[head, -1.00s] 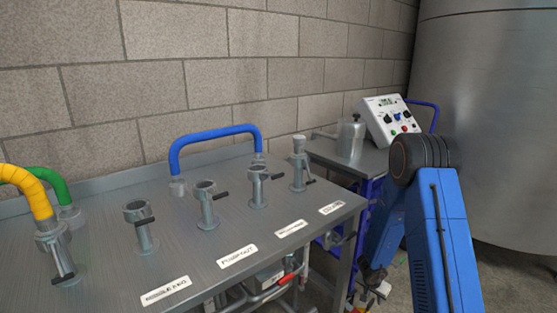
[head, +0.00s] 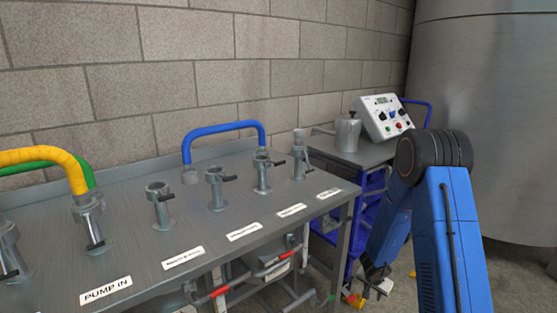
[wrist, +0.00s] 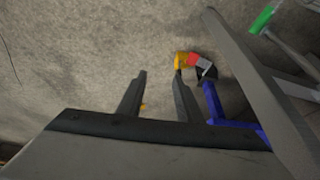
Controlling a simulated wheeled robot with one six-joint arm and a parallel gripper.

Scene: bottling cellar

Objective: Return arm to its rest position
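My blue arm (head: 445,235) stands at the right of the head view, folded over a dark joint, its lower part hanging down beside the steel bench. My gripper (wrist: 160,74) shows in the wrist view with its two dark fingers apart and nothing between them. It points down toward the grey floor (wrist: 70,50). In the head view the gripper end is low beside the blue cart and hard to make out.
The steel bench (head: 120,245) carries several valve stubs, a yellow hose (head: 50,157) and a blue hose (head: 222,128). Behind the arm are a blue cart (head: 372,153) with a white control box (head: 387,116) and a large steel tank (head: 490,120). A yellow-red caster (wrist: 187,61) is near the fingers.

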